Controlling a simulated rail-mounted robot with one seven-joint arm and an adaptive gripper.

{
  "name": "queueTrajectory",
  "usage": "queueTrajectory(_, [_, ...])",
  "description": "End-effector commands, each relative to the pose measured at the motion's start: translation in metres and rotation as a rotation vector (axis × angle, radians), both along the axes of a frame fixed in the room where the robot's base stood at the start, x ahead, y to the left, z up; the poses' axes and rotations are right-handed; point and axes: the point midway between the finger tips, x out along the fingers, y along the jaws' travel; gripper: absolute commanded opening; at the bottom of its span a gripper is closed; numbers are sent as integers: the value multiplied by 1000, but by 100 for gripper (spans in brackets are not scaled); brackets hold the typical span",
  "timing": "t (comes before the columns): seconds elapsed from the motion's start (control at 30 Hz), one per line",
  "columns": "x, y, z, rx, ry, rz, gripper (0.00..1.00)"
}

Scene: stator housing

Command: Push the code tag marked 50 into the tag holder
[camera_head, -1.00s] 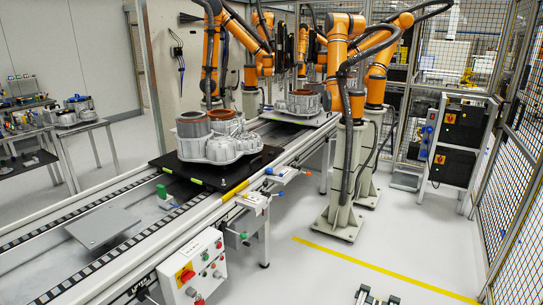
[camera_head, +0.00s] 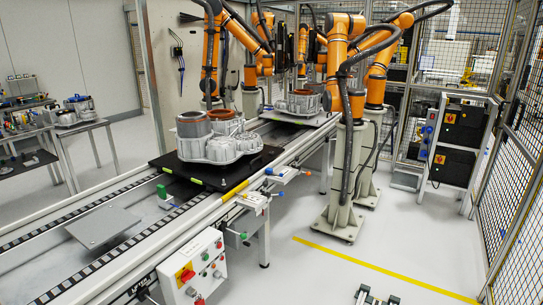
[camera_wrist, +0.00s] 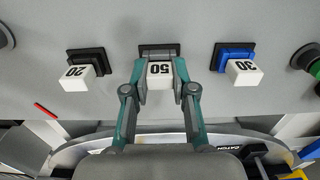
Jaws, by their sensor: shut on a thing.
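In the wrist view the white code tag (camera_wrist: 160,69), with a black 50 that reads upside down, is between the two teal fingers of my gripper (camera_wrist: 160,76). The fingers are shut on its left and right sides. The dark grey tag holder (camera_wrist: 158,49) shows just beyond the tag, in line with it. The tag's far end is at the holder's near edge; how deep it sits inside cannot be told. I cannot make out the tag in the head view.
In the wrist view a white tag marked 20 (camera_wrist: 77,73) is at a black holder (camera_wrist: 85,55) on the left. A tag marked 30 (camera_wrist: 243,71) is at a blue holder (camera_wrist: 234,50) on the right. Round knobs stand at both side edges of the grey panel (camera_wrist: 115,20).

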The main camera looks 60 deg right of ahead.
Motion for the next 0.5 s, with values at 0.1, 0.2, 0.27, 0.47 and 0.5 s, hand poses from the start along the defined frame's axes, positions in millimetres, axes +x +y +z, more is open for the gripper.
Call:
queueTrajectory(0.1, [0, 0, 2, 0, 0, 0, 0])
queueTrajectory(0.2, [0, 0, 4, 0, 0, 0, 0])
queueTrajectory(0.27, [0, 0, 4, 0, 0, 0, 0])
queueTrajectory(0.47, [0, 0, 4, 0, 0, 0, 0])
queueTrajectory(0.5, [0, 0, 4, 0, 0, 0, 0])
